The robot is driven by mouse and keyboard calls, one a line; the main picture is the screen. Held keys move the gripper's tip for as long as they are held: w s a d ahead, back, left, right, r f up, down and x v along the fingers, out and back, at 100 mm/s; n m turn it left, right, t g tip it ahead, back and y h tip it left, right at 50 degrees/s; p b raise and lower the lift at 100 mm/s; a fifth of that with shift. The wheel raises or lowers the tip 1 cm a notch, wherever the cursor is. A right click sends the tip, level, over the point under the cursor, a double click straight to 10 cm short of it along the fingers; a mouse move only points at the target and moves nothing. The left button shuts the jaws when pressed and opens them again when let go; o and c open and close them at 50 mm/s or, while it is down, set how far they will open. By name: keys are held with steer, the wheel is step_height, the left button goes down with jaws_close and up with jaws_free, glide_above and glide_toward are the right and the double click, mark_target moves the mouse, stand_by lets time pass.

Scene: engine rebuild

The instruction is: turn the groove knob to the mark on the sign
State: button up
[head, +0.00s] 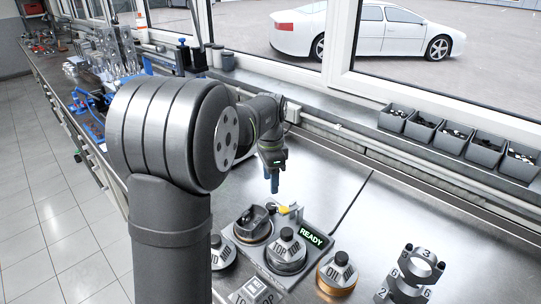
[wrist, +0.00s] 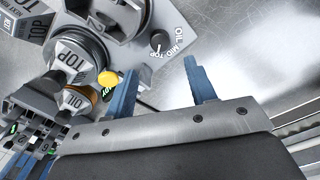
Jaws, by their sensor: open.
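The groove knob (wrist: 157,40) is a small dark round knob in the wrist view. The words OIL, MID and TOP curve around its lower right side. A pale mark at its lower edge appears to point near TOP, but is small. In the head view I cannot make the knob out clearly. A grey sign (head: 255,292) at the front of the bench reads TOP. My gripper (head: 272,188) hangs fingers down above the back of the fixture. In the wrist view its blue fingers (wrist: 160,66) are apart and empty, with the knob beyond their tips, not touched.
A yellow button (wrist: 108,78) sits by the left finger. The fixture shows a green READY display (head: 311,236). Round TOP (head: 287,248) and OIL (head: 337,270) holders stand nearby. A grey clamp-like stand (head: 412,275) is at right. Bins (head: 485,150) line the sill; bare bench lies between.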

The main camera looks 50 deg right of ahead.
step_height(320, 180, up, 8)
glide_above(271, 205)
steer(key=shift+w+r, duration=0.1)
stand_by(0.6)
steer(key=f, duration=1.7)
steer(key=shift+s+a+f, duration=0.1)
steer(key=shift+s+f, duration=0.1)
steer(key=shift+f, duration=0.05)
steer(key=shift+r, duration=0.15)
steer(key=shift+f, duration=0.2)
steer(key=n, duration=0.5)
steer(key=shift+r, duration=0.1)
steer(key=n, duration=0.5)
steer(key=shift+n, duration=0.4)
steer(key=shift+r, duration=2.15)
